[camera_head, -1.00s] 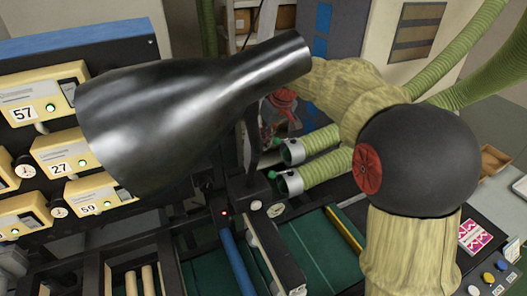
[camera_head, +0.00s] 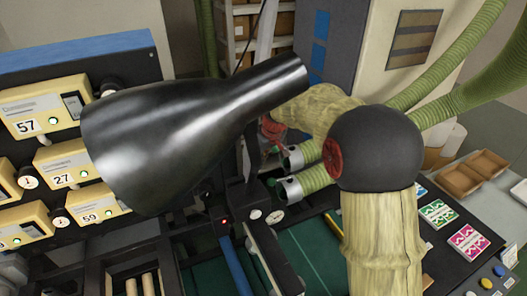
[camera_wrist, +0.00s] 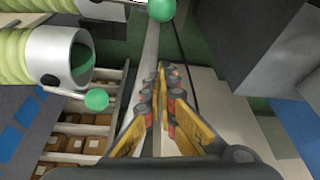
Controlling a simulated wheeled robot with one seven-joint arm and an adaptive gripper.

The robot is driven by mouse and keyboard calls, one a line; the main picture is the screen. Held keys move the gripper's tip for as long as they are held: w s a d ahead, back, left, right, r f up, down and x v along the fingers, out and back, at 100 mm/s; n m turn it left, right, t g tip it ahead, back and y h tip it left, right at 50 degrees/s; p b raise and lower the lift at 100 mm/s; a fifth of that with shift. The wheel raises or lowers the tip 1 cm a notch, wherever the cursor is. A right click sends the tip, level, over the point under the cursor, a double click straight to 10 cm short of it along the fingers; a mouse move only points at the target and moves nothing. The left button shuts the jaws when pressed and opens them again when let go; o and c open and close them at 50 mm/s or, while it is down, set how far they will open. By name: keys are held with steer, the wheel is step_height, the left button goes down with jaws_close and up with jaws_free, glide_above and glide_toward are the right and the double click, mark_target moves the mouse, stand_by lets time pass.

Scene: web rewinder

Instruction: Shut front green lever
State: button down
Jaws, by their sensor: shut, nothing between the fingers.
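In the wrist view my gripper (camera_wrist: 167,92) is shut with nothing between its fingers, which have yellow sides and red-and-grey joints. A green ball knob (camera_wrist: 161,9) lies beyond the fingertips, at the top edge. Another green ball knob (camera_wrist: 96,99) lies left of the fingers, below a metal collar (camera_wrist: 52,54) on a pale green hose. Both knobs are apart from the fingers. Which knob is the front lever, I cannot tell. In the head view, two metal hose collars (camera_head: 290,189) show left of my arm. My arm hides much of this area, and I cannot clearly make out the gripper there.
Yellow numbered units (camera_head: 47,107) line the panel at left. A dark green surface (camera_head: 310,250) lies below the hoses. Brown trays (camera_head: 461,180) and coloured cards (camera_head: 437,214) lie at right. A shelf with boxes (camera_wrist: 88,143) shows in the wrist view.

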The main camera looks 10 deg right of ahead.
steer(key=s, duration=0.1)
steer(key=s+d+f+p, duration=0.1)
steer(key=s, duration=0.1)
steer(key=shift+s+d+f, duration=0.15)
steer(key=shift+s+d, duration=0.05)
steer(key=shift+s, duration=0.1)
stand_by(0.3)
steer(key=shift+s+n+b, duration=0.25)
steer(key=shift+n+b, duration=0.15)
steer(key=shift+b, duration=0.25)
